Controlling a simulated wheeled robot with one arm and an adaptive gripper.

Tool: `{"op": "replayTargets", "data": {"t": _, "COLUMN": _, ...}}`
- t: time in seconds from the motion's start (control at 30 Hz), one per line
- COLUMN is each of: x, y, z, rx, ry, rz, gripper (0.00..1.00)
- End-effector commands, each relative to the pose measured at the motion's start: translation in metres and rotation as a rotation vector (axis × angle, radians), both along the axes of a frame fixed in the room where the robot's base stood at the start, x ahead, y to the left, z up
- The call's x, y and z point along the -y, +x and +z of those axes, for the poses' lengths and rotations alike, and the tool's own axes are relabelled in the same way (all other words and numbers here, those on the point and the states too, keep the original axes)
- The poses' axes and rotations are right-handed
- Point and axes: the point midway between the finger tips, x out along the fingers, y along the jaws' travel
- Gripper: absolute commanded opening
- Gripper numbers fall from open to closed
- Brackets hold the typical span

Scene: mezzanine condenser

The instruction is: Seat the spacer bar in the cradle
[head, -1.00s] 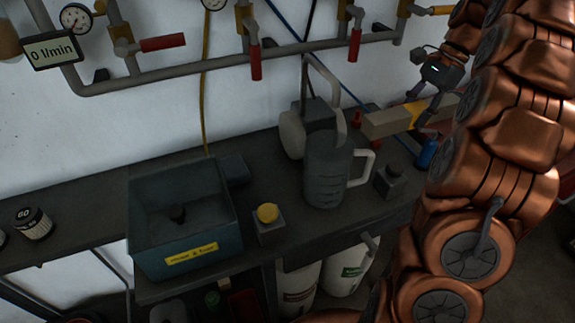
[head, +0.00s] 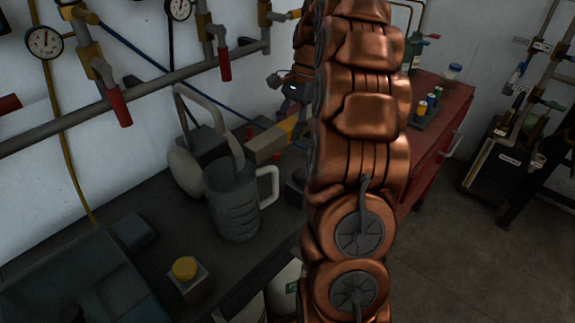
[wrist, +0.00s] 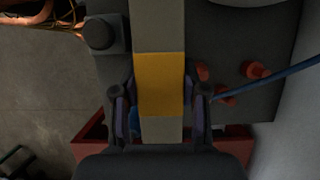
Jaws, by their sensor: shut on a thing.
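The spacer bar is a pale beige bar (head: 265,147) with a yellow band. In the wrist view, the bar (wrist: 158,28) runs from the top edge down between my fingers. My gripper (wrist: 160,100) is shut on it at the yellow band (wrist: 159,82), one finger on each side. In the head view, my gripper (head: 293,112) is partly hidden behind my copper arm, which also covers the bar's right end. The bar is held above the dark bench, beyond the grey jug. I cannot make out the cradle in either view.
A grey jug (head: 232,198) and ear defenders (head: 186,170) stand close to the bar's left end. A yellow-button box (head: 186,278) and a blue-grey bin (head: 75,285) are nearer. Pipes with red-handled valves (head: 120,106) line the wall. A red cabinet (head: 447,108) stands right; floor there is open.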

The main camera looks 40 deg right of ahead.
Motion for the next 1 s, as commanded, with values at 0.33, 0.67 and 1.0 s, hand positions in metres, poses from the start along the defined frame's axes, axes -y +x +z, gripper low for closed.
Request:
{"op": "replayTargets", "data": {"t": 0.33, "x": -0.001, "y": 0.0, "z": -0.052, "rx": -0.002, "ry": 0.002, "rz": -0.001, "gripper": 0.0}}
{"op": "replayTargets", "data": {"t": 0.67, "x": 0.001, "y": 0.001, "z": -0.082, "rx": 0.004, "ry": -0.002, "rz": -0.002, "gripper": 0.0}}
{"op": "replayTargets", "data": {"t": 1.0, "x": 0.0, "y": 0.0, "z": -0.112, "rx": 0.001, "ry": 0.0, "rz": -0.001, "gripper": 0.0}}
